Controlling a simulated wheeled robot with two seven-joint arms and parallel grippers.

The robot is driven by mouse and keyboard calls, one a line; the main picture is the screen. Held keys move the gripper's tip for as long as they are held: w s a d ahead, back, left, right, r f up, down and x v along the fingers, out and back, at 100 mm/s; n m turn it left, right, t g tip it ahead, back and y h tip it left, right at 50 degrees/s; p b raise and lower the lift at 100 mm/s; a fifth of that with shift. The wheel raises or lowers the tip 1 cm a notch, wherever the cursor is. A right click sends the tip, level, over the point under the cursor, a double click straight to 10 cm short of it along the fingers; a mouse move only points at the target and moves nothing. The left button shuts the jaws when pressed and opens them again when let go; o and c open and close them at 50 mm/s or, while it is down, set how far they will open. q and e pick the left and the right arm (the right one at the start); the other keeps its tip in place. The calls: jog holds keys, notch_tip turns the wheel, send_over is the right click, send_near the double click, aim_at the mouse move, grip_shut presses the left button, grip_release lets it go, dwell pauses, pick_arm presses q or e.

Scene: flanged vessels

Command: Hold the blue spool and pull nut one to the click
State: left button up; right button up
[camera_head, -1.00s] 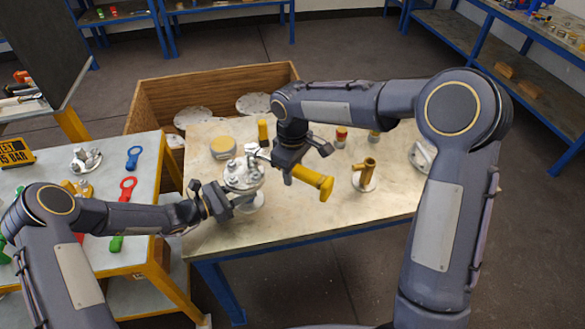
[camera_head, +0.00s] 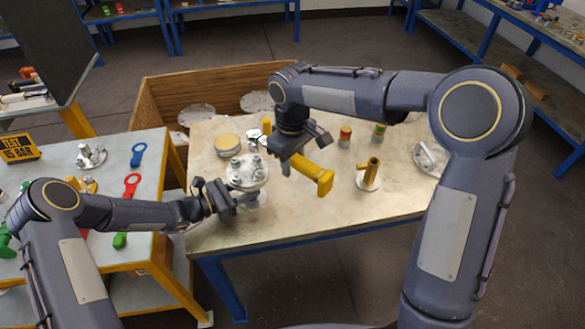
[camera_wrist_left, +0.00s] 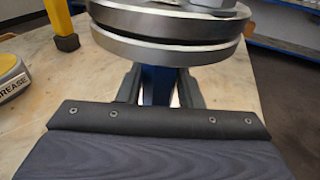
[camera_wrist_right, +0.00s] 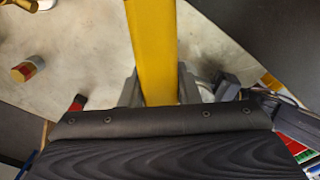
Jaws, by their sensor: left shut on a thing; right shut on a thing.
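The spool stands on the table, with a round grey flange (camera_head: 246,176) on top carrying several studs and nuts. In the left wrist view its blue body (camera_wrist_left: 158,88) shows below two stacked flange discs (camera_wrist_left: 172,45). My left gripper (camera_head: 229,199) is shut on this blue body, under the flange. My right gripper (camera_head: 290,163) is shut on a yellow-handled wrench (camera_head: 319,176), which also fills the middle of the right wrist view (camera_wrist_right: 152,45). I cannot read which nut is number one.
A yellow-lidded grease tin (camera_head: 228,143) stands behind the spool. A brass fitting (camera_head: 370,172) and small red-topped (camera_head: 345,136) and green (camera_head: 380,131) pieces stand to the right. The side table (camera_head: 150,190) holds red, blue and green wrenches. The table's front right is clear.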

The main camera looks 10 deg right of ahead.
jog(key=shift+r, duration=0.45)
pick_arm(q)
jog(key=o, duration=1)
jog(key=shift+c, duration=0.2)
jog(key=v, duration=1.2)
